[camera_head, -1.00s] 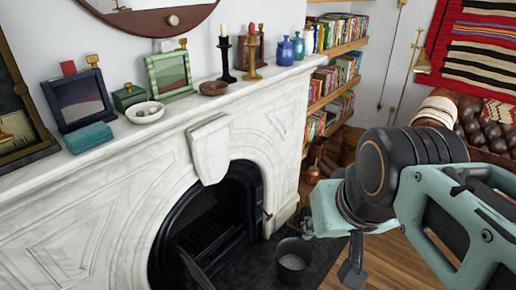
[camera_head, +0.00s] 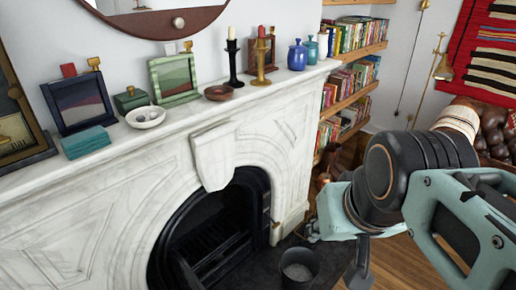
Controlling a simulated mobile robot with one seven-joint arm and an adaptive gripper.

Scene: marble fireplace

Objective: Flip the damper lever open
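The marble fireplace (camera_head: 95,235) fills the left and middle, with a black arched firebox (camera_head: 212,232) and a grate inside. A small brass-coloured piece (camera_head: 275,226) shows at the right edge of the opening. It may be the damper lever, but it is too small to tell. My arm reaches in from the right, in front of the fireplace's right side. My gripper (camera_head: 359,268) is a dark part hanging below the teal wrist, right of the brass piece and apart from it in the picture. Its fingers are not clear, and I see nothing held.
A dark bucket (camera_head: 299,270) stands on the hearth below my wrist. The mantel shelf (camera_head: 190,115) carries frames, bowls, candlesticks (camera_head: 233,62) and jars. Bookshelves (camera_head: 350,85) stand behind on the right. Wooden floor (camera_head: 395,262) shows below my arm.

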